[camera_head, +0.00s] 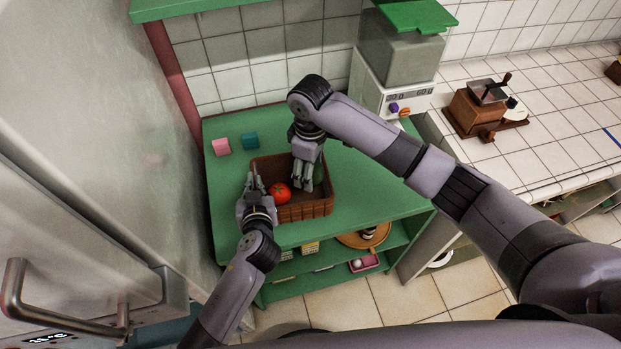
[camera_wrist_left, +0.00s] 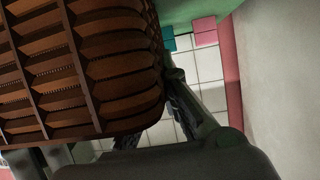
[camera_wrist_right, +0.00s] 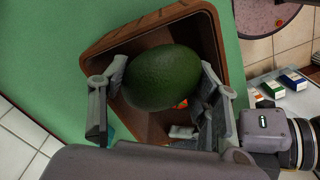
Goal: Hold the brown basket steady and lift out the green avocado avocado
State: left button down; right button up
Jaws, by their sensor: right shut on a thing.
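The brown basket (camera_head: 305,211) stands on the green shelf top. It fills the left of the left wrist view (camera_wrist_left: 80,70). The green avocado (camera_wrist_right: 162,77) is between the fingers of my right gripper (camera_wrist_right: 160,105), which is shut on it at the basket. In the head view the avocado (camera_head: 318,172) is partly hidden behind that gripper (camera_head: 303,183). My left gripper (camera_head: 256,183) is at the basket's left side, its fingers apart. I cannot tell whether it touches the basket wall. A red tomato (camera_head: 279,193) lies in the basket.
A pink cube (camera_head: 221,146) and a teal cube (camera_head: 250,141) sit behind the basket. A white appliance (camera_head: 390,95) and a wooden coffee grinder (camera_head: 483,108) stand to the right. A fridge door is close on the left. The shelf top right of the basket is clear.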

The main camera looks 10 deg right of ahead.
jog(key=shift+r, duration=0.8)
pick_arm(q)
jog(key=c, duration=1.7)
grip_release()
jog(key=v, duration=1.2)
jog(key=shift+s, duration=0.1)
